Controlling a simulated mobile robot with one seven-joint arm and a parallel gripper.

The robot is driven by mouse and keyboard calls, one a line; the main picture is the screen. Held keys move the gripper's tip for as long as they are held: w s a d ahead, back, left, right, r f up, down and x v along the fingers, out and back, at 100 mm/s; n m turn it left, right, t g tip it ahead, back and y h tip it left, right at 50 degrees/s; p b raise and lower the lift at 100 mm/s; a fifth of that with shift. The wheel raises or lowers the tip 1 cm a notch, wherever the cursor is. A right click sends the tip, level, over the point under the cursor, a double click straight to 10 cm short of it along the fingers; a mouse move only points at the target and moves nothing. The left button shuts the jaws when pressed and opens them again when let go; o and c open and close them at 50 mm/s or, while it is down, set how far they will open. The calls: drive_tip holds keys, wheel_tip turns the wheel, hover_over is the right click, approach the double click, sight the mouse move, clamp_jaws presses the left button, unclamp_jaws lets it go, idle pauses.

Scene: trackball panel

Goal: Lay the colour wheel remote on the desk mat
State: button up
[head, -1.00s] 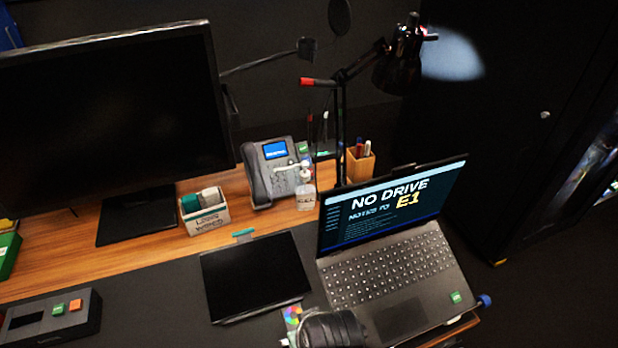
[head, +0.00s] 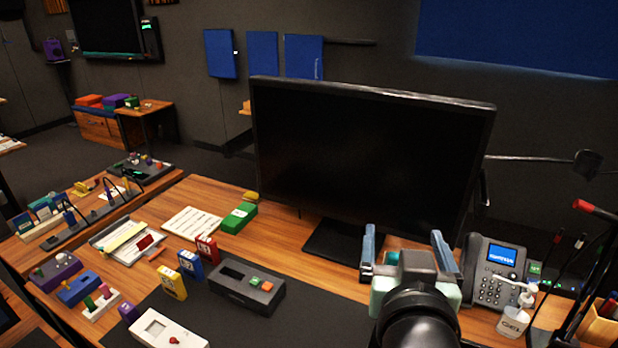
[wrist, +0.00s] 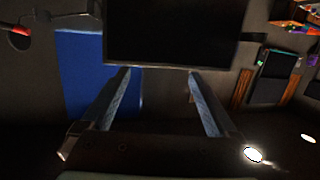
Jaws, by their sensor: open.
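I cannot make out the colour wheel remote in either current view.
The large monitor (head: 370,150) stands behind my gripper, the desk phone (head: 497,270) and pump bottle (head: 515,315) to its right. A dark box with green and orange buttons (head: 245,288) lies left. A white device with a red knob (head: 165,330) sits at the front left.

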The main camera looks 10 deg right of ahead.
drive_tip(key=a+r+n+t+y, duration=0.1)
drive_tip(key=a+r+t, duration=0.25)
drive_tip(key=r, duration=0.45)
drive_tip(key=a+r+n+t, duration=0.1)
drive_tip(key=a+r+t, duration=0.3)
drive_tip(key=r, duration=0.5)
drive_tip(key=s+a+r+t+y, duration=0.2)
drive_tip(key=s+a+r, duration=0.2)
drive_tip(key=r, duration=0.3)
drive_tip(key=s+a+r+n+t+y, duration=0.1)
drive_tip(key=s+a+r+t, duration=0.2)
drive_tip(key=r, duration=0.4)
drive_tip(key=shift+s+a+y, duration=0.4)
drive_tip(key=shift+s+a, duration=0.45)
drive_tip(key=shift+s, duration=0.4)
drive_tip(key=shift+r, duration=0.15)
